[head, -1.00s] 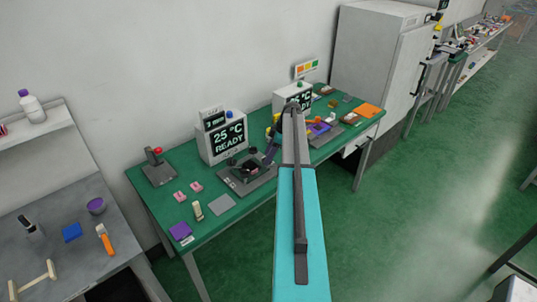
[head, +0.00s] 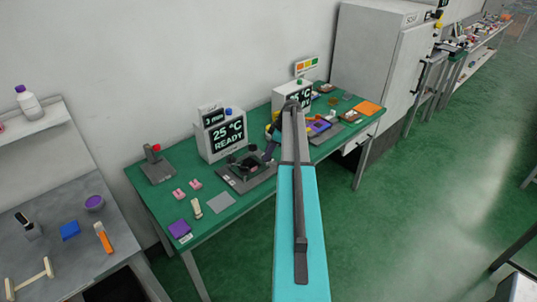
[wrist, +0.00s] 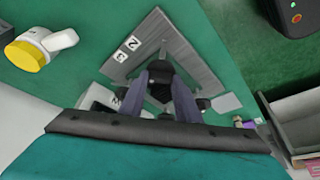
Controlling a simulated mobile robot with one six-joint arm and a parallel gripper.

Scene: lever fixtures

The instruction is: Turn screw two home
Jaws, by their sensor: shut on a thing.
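The screw fixture is a grey plate (head: 238,182) on the green bench in the head view, with dark knobs on it. In the wrist view the plate (wrist: 180,48) shows with white number labels, one reading 2 (wrist: 131,43). My gripper (wrist: 168,88) is over the plate, its two dark purple-grey fingers shut on a black knob (wrist: 160,70), which I take for screw two. The fingers hide part of the knob, and its depth cannot be told. In the head view my arm covers part of the gripper (head: 269,149).
A display box (head: 222,135) reading 25 °C READY stands behind the fixture. A yellow-capped white container (wrist: 42,48) is near the gripper in the wrist view.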

